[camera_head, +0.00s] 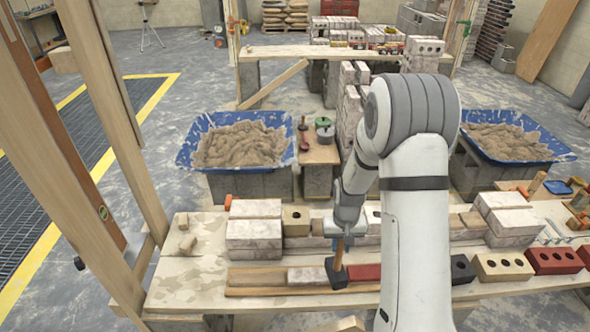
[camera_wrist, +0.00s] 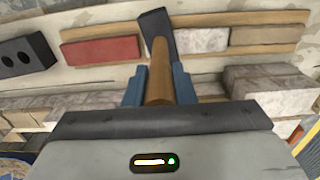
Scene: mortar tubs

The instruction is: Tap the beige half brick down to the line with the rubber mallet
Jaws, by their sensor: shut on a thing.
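My gripper (camera_head: 340,233) is shut on the wooden handle (camera_wrist: 160,78) of the rubber mallet, its blue fingers on either side of it. The mallet's black head (camera_head: 336,272) hangs below the gripper, in front of the low brick wall; it also shows at the top of the wrist view (camera_wrist: 156,22). The beige half brick (camera_head: 296,219), with a dark hole in its face, sits on the wall left of my gripper, beside the pale left stack (camera_head: 254,232). I cannot pick it out in the wrist view. The line itself is too thin to see.
On the bench front lie a pale brick (camera_head: 307,275), a red brick (camera_head: 366,272) and a black holed brick (camera_head: 461,268). Cored bricks (camera_head: 503,267) stand further right. A right stack (camera_head: 508,218) ends the wall. Blue mortar tubs (camera_head: 285,122) stand behind. The bench's left end is mostly clear.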

